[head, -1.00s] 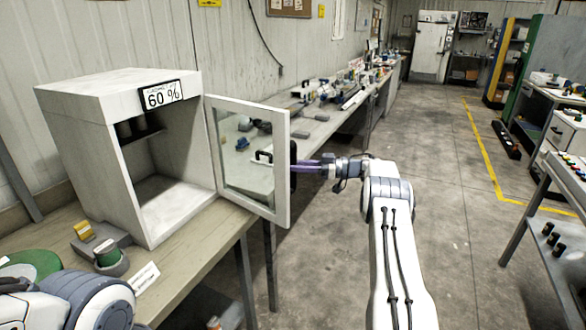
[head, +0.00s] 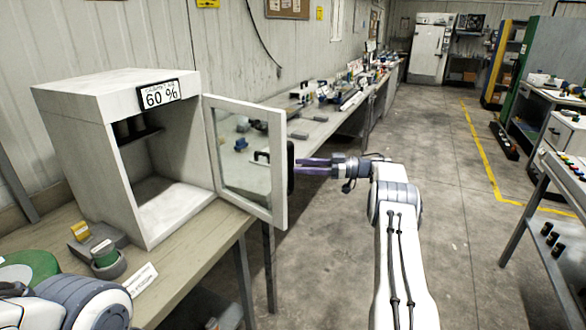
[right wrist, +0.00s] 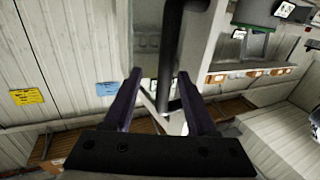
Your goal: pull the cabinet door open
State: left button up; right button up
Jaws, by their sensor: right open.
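The white cabinet (head: 85,95) stands on the bench at the left with its front open. Its glass-paned door (head: 280,200) is swung well out to the right. The black door handle (head: 291,167) is upright on the door's outer edge. My right gripper (head: 298,168) is open, with its purple fingertips close to the handle. In the right wrist view the handle (right wrist: 172,65) runs between the two spread fingers (right wrist: 159,76) without being clamped; whether a finger touches it I cannot tell. My left arm shows at the bottom left; its gripper is out of view.
A cluttered workbench (head: 335,125) runs along the wall behind the door. The floor (head: 450,190) at the right is clear.

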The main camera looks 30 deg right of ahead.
jog(key=v, duration=0.6)
jog(key=shift+s+d+b, duration=0.2)
jog(key=shift+d+b, duration=0.1)
jog(key=shift+b, duration=0.15)
